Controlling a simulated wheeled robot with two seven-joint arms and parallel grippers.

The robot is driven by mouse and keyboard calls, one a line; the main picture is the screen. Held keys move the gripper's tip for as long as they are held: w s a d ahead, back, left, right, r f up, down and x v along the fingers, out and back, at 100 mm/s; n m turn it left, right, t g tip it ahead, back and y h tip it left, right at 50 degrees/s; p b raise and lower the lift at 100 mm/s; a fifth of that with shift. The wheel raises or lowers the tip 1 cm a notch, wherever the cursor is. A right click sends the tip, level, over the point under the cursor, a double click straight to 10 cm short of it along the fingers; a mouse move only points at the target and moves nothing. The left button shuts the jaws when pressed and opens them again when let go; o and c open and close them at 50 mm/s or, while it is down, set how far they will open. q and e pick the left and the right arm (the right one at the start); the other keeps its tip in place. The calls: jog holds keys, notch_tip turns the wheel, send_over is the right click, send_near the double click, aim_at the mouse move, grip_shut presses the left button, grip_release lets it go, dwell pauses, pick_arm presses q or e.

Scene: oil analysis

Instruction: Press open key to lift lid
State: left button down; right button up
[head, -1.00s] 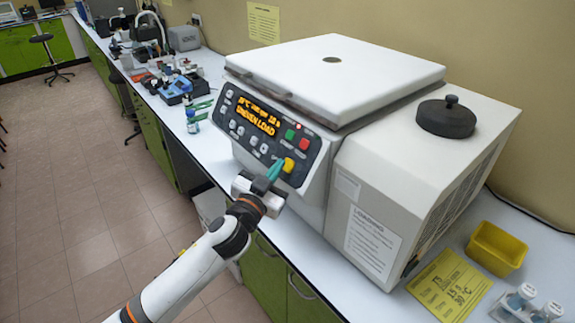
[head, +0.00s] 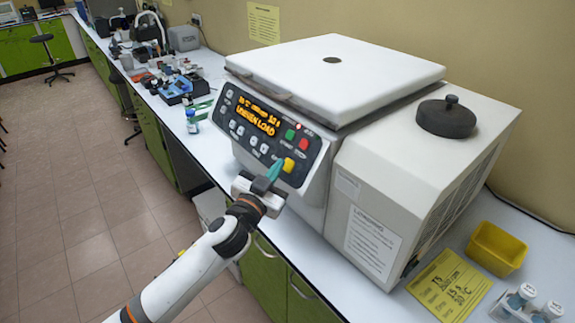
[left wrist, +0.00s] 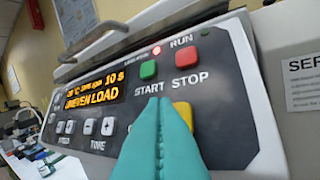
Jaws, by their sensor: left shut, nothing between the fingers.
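The centrifuge (head: 345,125) stands on the bench with its white lid (head: 335,75) down. Its front panel (head: 238,122) shows "UNEVEN LOAD" on the orange display, and a red lamp near RUN is lit. The yellow key (head: 288,165) sits at the panel's lower right, below the green START and red STOP keys. My left gripper (head: 275,168) is shut and empty, its teal fingertips close to the yellow key. In the left wrist view the fingers (left wrist: 160,115) partly hide the yellow key (left wrist: 184,112). I cannot tell whether they touch it. My right gripper is not in view.
A black round knobbed cover (head: 446,117) rests on the machine's right side. A yellow bin (head: 497,248), a yellow sheet (head: 449,286) and tube holders (head: 520,298) lie at the right. A small bottle (head: 192,122) and other instruments stand on the bench at left.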

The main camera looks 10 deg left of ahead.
pick_arm(q)
jog(key=shift+w+d+f, duration=0.1)
jog(key=shift+w+d+f, duration=0.1)
jog(key=shift+w+d, duration=0.05)
jog(key=shift+w, duration=0.05)
dwell(0.4)
jog(key=shift+w+d+f+b, duration=0.2)
jog(key=shift+w+b, duration=0.05)
jog(key=shift+b, duration=0.15)
dwell(0.5)
jog(key=shift+s+a+r, duration=0.1)
dwell(0.3)
jog(key=shift+s+a+r+p, duration=0.3)
jog(key=shift+s+a+p, duration=0.05)
jog(key=shift+s+p, duration=0.15)
jog(key=s+a+r+p, duration=0.2)
jog(key=s+p, duration=0.1)
jog(key=shift+s+a+r, duration=0.1)
jog(key=shift+a+r, duration=0.15)
jog(key=shift+r, duration=0.05)
